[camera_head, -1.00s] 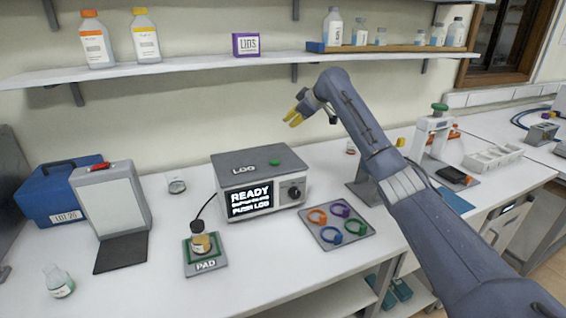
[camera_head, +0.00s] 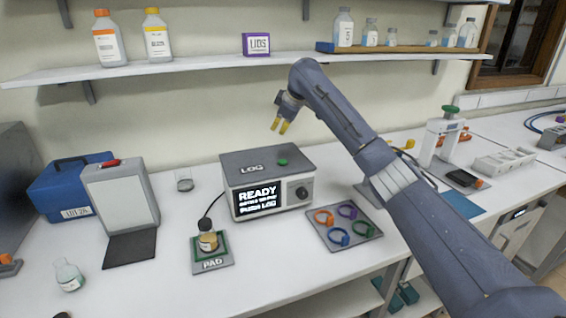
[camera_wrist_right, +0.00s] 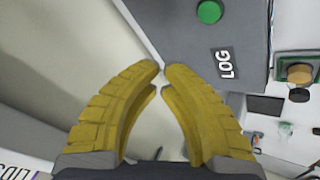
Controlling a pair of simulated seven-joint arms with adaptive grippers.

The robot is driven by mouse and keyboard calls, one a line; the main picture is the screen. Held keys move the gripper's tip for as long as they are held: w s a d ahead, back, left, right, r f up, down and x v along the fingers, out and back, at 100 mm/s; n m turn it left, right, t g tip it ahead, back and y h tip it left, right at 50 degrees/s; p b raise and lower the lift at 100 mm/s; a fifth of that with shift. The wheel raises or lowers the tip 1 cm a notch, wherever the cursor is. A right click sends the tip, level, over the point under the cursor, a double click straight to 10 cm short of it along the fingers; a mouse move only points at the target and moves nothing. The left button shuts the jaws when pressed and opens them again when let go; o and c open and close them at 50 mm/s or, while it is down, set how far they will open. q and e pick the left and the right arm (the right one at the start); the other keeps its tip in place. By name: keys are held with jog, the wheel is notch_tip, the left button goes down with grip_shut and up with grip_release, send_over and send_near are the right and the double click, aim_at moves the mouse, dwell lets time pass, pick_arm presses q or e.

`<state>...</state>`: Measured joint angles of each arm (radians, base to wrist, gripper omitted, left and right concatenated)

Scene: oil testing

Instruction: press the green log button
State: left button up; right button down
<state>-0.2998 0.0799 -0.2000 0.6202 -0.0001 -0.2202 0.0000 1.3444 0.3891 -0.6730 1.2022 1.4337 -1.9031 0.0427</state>
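The grey log box (camera_head: 262,162) stands on the bench against the wall. Its screen (camera_head: 257,200) reads READY and PUSH LOG, with a smaller line between. The round green log button (camera_head: 283,162) is on the box's top, right of the LOG label. In the right wrist view the green button (camera_wrist_right: 209,12) is at the top, beyond the fingertips, with the LOG label (camera_wrist_right: 225,63) below it. My right gripper (camera_head: 279,130) hangs above the box's back edge, apart from the button. Its yellow fingers (camera_wrist_right: 163,66) have tips almost together, with nothing between them. My left gripper is out of view.
A pad (camera_head: 213,264) with an amber jar (camera_head: 208,241) sits in front of the box. A tray of coloured rings (camera_head: 365,243) lies to the right. A shelf (camera_head: 200,70) with bottles runs above. A white panel stand (camera_head: 122,197) stands left.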

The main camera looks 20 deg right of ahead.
send_over(277, 159)
jog(key=s, duration=0.2)
jog(key=shift+d+f, duration=0.2)
jog(key=shift+f, duration=4.05)
jog(key=shift+f, duration=0.15)
jog(key=shift+f, duration=0.35)
jog(key=shift+s+f, duration=0.1)
jog(key=shift+f, duration=0.35)
jog(key=shift+r, duration=0.9)
jog(key=shift+r, duration=0.1)
jog(key=shift+r, duration=2.4)
jog(key=shift+r, duration=0.1)
